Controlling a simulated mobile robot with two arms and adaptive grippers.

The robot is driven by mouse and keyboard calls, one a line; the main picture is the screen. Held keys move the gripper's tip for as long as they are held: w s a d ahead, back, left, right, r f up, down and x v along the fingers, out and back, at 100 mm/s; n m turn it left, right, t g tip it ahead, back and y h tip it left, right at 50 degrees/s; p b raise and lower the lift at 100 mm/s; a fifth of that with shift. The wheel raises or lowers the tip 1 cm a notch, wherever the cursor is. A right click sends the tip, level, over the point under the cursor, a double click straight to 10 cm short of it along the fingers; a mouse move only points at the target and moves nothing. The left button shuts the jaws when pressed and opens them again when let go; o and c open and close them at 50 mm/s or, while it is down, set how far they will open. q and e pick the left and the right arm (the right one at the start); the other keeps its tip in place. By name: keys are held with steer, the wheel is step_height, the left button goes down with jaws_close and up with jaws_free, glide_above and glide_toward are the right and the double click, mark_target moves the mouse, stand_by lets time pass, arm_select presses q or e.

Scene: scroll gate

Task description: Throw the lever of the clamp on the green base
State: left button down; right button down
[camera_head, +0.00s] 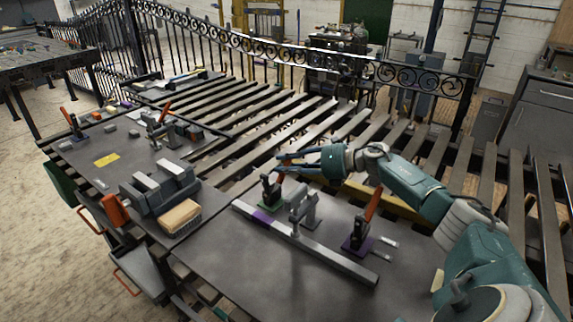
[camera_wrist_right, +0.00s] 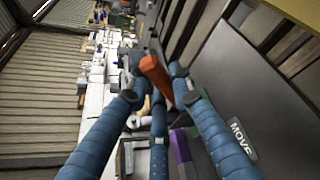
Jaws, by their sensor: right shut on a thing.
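The clamp on the green base (camera_head: 269,204) stands near the back edge of the front table, and its red-orange lever (camera_head: 278,179) points up. My right gripper (camera_head: 281,162) reaches in from the right and is at the top of this lever. In the right wrist view the orange lever (camera_wrist_right: 157,76) lies between my blue fingers (camera_wrist_right: 160,100), which are shut on it. The fingers hide part of the clamp. A second clamp on a purple base (camera_head: 359,246) stands to the right, with its orange lever (camera_head: 372,205) raised. My left gripper is not in view.
A long metal bar (camera_head: 330,258) with a purple band lies in front of the clamps. A grey bracket (camera_head: 303,208) stands between them. A vise (camera_head: 160,187) and a wooden-backed brush (camera_head: 180,216) are on the left.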

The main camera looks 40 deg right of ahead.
mark_target(280, 177)
steer(key=shift+s+a+r+n+h+p, duration=0.15)
steer(key=shift+a+r+n+h+p, duration=0.15)
steer(key=shift+a+r+n+p, duration=0.15)
steer(key=shift+s+a+r+n+h+p, duration=0.15)
steer(key=shift+a+r+n+h+p, duration=0.15)
steer(key=shift+a+n+h+p, duration=0.25)
steer(key=shift+s+a+r+n+h+p, duration=0.15)
steer(key=shift+a+r+n+h+p, duration=0.15)
steer(key=shift+a+n, duration=0.3)
steer(key=shift+s+a+r+n+h+p, duration=0.15)
steer(key=shift+a+n+h+p, duration=0.4)
steer(key=shift+n+p, duration=0.3)
steer(key=c, duration=1.5)
jaws_free()
steer(key=shift+a, duration=0.1)
steer(key=shift+s, duration=0.1)
